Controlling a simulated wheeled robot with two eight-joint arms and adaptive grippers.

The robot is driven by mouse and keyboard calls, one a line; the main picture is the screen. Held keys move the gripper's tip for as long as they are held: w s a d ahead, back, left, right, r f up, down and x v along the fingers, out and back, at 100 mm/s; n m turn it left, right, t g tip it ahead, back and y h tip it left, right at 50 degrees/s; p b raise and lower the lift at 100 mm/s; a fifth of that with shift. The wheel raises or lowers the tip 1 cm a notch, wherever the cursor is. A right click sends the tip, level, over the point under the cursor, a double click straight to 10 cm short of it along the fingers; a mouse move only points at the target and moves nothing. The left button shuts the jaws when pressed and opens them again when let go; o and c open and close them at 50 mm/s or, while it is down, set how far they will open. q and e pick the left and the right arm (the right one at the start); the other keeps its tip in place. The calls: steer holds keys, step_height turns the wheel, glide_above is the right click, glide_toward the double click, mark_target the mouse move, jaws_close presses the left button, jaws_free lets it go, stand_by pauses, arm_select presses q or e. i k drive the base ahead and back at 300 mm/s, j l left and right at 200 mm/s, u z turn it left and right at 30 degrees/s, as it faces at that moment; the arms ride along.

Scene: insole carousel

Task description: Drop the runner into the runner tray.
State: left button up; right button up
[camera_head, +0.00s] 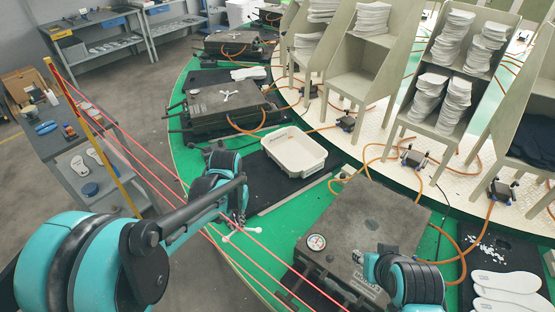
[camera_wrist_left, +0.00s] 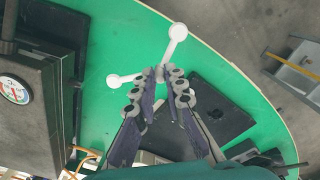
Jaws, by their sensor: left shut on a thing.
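The runner (camera_wrist_left: 177,38) is a thin white branched piece with round ends. My left gripper (camera_wrist_left: 160,76) is shut on it, and its arms stick out past the fingertips in the left wrist view. In the head view the runner (camera_head: 229,238) hangs at my left gripper (camera_head: 238,220), above the green carousel edge. The runner tray (camera_head: 293,152) is an open white bin standing beyond the gripper, up and to the right, and looks empty. My right arm's end (camera_head: 375,262) is beside the near mould; its fingers are not clear.
A grey mould (camera_head: 365,228) with a gauge (camera_head: 316,242) stands right of my left gripper. Another mould (camera_head: 222,105) behind has a white runner on top. Red cords (camera_head: 160,165) run from a yellow post (camera_head: 95,140). Racks of white insoles (camera_head: 450,45) stand behind.

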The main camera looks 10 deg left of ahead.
mark_target(293, 158)
steer(key=i+j+z, duration=0.2)
steer(key=j+z, duration=0.3)
steer(key=i+j+z, duration=0.1)
steer(key=j+z, duration=0.85)
steer(key=j, duration=0.15)
steer(key=j+z, duration=0.5)
steer(key=k+j+z, duration=0.25)
steer(key=j+z, duration=0.25)
steer(key=j, duration=0.1)
